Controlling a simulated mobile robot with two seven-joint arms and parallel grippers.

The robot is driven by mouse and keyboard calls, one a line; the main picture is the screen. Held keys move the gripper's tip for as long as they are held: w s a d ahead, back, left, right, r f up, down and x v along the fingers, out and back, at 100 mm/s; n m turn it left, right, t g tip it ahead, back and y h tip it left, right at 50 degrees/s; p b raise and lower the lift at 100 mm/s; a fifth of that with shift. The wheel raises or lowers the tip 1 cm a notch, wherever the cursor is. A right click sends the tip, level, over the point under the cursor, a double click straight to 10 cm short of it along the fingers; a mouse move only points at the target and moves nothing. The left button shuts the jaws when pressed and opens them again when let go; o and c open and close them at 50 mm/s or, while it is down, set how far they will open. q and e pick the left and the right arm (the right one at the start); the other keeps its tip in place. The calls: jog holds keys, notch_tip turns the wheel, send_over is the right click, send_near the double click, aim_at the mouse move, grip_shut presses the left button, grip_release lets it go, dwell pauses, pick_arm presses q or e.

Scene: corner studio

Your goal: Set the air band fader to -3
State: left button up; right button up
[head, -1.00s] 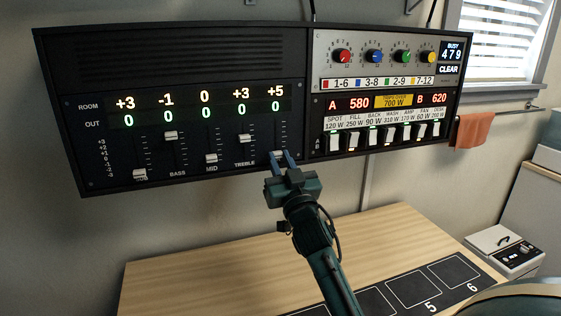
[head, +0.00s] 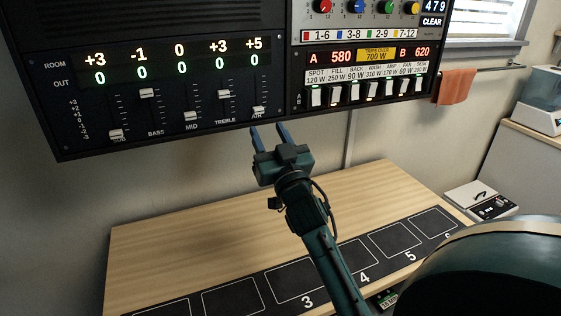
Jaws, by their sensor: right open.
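The air band fader (head: 258,110) is the rightmost of the faders on the dark wall panel (head: 150,25). Its pale cap sits at the low end of its slot, just over its label. Above it, the room row reads +5 and the out row (head: 264,59) reads 0 in green. My right gripper (head: 268,132) is open and empty. Its two blue fingers point up at the panel, just below the air fader and apart from its cap. My left gripper is not in view.
The other faders, sub (head: 116,134), bass (head: 147,93), mid (head: 190,117) and treble (head: 223,94), stand to the left. White switches (head: 351,93) are to the right. A wooden table (head: 180,238) with numbered squares lies below, mostly clear. An orange cloth (head: 456,86) hangs at right.

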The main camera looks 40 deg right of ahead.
pick_arm(q)
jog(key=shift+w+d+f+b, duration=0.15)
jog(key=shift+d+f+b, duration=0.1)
jog(key=shift+b, duration=0.45)
pick_arm(e)
jog(key=v, duration=0.8)
jog(key=shift+s, duration=0.1)
jog(key=shift+f, duration=0.1)
